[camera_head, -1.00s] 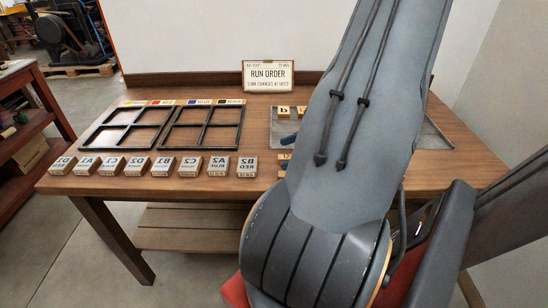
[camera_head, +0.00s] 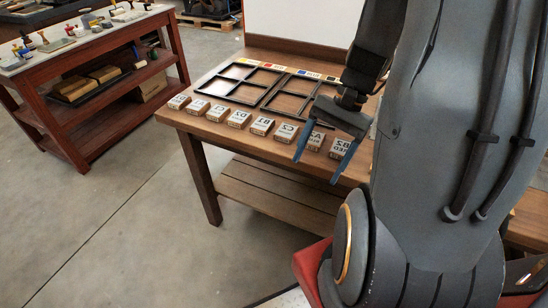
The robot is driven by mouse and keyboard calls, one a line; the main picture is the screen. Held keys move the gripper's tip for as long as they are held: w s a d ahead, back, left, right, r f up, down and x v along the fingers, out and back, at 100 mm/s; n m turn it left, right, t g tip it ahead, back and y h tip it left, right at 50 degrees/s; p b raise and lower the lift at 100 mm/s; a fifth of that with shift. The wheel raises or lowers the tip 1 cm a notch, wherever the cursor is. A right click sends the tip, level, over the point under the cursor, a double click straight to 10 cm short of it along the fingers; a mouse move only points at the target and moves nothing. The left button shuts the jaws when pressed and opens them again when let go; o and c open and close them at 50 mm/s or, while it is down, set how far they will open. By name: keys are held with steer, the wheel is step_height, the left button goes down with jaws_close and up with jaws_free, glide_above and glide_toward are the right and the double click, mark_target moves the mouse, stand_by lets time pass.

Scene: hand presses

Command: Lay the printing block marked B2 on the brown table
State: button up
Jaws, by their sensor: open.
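The block marked B2 (camera_head: 340,147) is the rightmost visible block in the row along the front of the brown table (camera_head: 232,134). Its marking reads upside down and has RED under it. My gripper (camera_head: 317,170) points down in front of this row, with its two blue fingers apart and nothing visible between their tips. The fingers partly cover the A2 block (camera_head: 315,140) and the edge of B2. I cannot tell how high the fingertips are above the table.
Several other marked blocks, such as C2 (camera_head: 286,132), stand left of B2. Black divided frames (camera_head: 240,82) lie behind the row. A red-brown bench (camera_head: 85,120) with a light top stands at the left. Open floor lies between. My arm hides the table's right part.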

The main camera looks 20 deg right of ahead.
steer(key=w+a+r+n+t+h, duration=0.1)
steer(key=a+n+h, duration=0.4)
steer(key=a+n, duration=0.5)
step_height(320, 180, up, 2)
steer(key=shift+w+a+r+n+t, duration=0.1)
steer(key=shift+w+a+n+t, duration=0.3)
steer(key=shift+w+n, duration=0.35)
steer(key=shift+s+d, duration=0.1)
